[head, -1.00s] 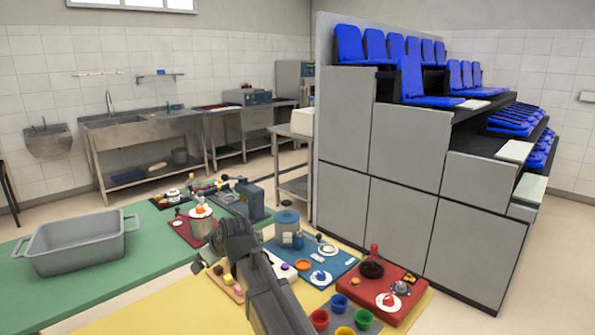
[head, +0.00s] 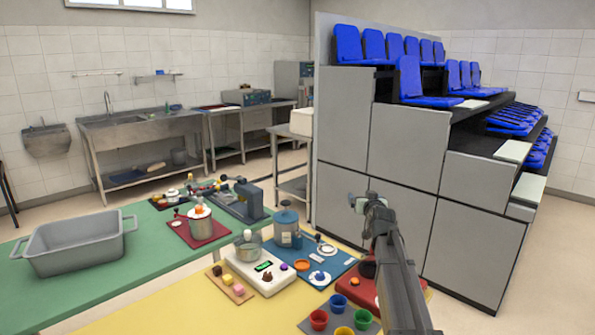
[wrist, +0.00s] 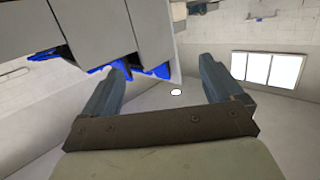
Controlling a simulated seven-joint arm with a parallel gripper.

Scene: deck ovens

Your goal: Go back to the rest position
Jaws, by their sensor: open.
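My gripper (head: 366,202) is raised above the right part of the table, in front of the grey stepped seating block. In the wrist view my gripper (wrist: 160,88) shows two dark fingers spread wide apart with nothing between them. That view looks toward the room's walls, a window and the seating block. My arm hides part of the red board (head: 362,288) at the table's right end.
The grey stepped block with blue seats (head: 408,140) stands close behind my gripper. The table holds a grey tub (head: 80,248), a white scale (head: 262,278), a blue board (head: 335,266) and several coloured cups (head: 320,319). The yellow surface (head: 170,308) in front is mostly clear.

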